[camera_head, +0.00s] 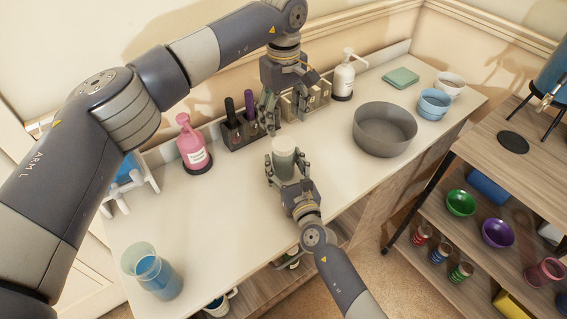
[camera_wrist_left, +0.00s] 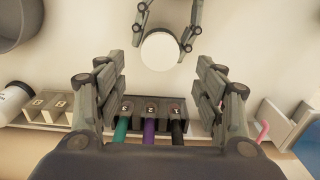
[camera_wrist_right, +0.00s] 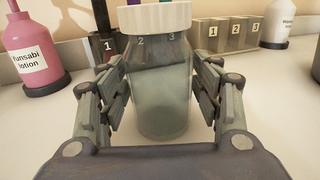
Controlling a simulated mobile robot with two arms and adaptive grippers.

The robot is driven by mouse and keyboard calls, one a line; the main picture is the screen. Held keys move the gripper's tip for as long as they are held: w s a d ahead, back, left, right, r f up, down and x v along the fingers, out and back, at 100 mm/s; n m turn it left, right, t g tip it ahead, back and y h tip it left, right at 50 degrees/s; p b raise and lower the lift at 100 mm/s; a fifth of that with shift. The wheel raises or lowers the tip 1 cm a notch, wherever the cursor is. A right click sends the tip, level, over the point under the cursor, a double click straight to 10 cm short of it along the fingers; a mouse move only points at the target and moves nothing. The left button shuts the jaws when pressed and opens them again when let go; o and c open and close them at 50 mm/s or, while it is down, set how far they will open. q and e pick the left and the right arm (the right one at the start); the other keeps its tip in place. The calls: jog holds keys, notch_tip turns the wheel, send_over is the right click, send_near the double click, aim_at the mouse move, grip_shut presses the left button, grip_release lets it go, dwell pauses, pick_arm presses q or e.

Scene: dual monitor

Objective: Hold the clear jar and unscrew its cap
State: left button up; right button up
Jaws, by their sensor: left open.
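The clear jar (camera_wrist_right: 160,100) stands upright on the counter, its pale cap (camera_head: 283,145) on top. The cap shows from above in the left wrist view (camera_wrist_left: 160,51) and at the top edge of the right wrist view (camera_wrist_right: 156,17). My right gripper (camera_head: 287,172) has a finger on each side of the jar, below the cap; whether both fingers touch it I cannot tell. My left gripper (camera_head: 268,112) is open and empty, pointing down behind the jar, above the counter near the pen holder.
A numbered pen holder (camera_head: 243,132) and numbered wooden boxes (camera_head: 305,100) stand behind the jar. A pink lotion bottle (camera_head: 193,147), a white pump bottle (camera_head: 343,77) and a large grey bowl (camera_head: 384,130) stand around. A blue cup (camera_head: 158,278) is front left. The counter in front is mostly clear.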

aim_at(283, 143)
grip_shut()
pick_arm(q)
jog(key=shift+f, duration=4)
jog(key=shift+c, duration=0.3)
